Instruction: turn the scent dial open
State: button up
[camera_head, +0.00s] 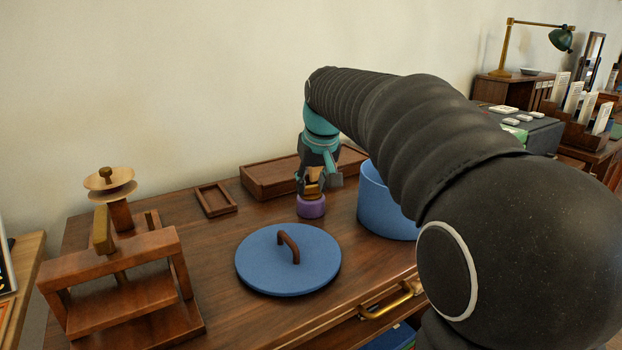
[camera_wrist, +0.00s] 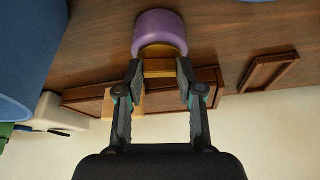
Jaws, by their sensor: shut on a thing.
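The scent dial shows as a squat purple round body (camera_head: 311,208) with a gold-coloured part (camera_head: 313,189) above it, on the wooden cabinet top behind the blue lid. In the wrist view the purple body (camera_wrist: 160,32) is at the top centre, with the gold part (camera_wrist: 159,66) just below it. My gripper (camera_head: 314,180) points down over the dial. In the wrist view my gripper's fingertips (camera_wrist: 158,72) are on both sides of the gold part, shut on it. Any mark showing the dial's setting is hidden or too small to tell.
A blue round lid (camera_head: 270,272) with a brown handle lies in front. A blue tub (camera_head: 375,205) stands close on the right, partly behind my arm. A long wooden box (camera_head: 265,181) and small tray (camera_head: 215,199) are behind. A wooden press (camera_head: 120,270) stands left.

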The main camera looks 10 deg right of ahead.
jog(key=shift+d+n+y+p, duration=0.1)
jog(key=shift+n+y+p, duration=0.4)
jog(key=shift+n, duration=1.1)
jog(key=shift+g, duration=0.3)
jog(key=o, duration=1.2)
jog(key=shift+c, duration=0.2)
jog(key=v, duration=1.2)
jog(key=shift+d, duration=0.2)
jog(key=shift+f, duration=0.1)
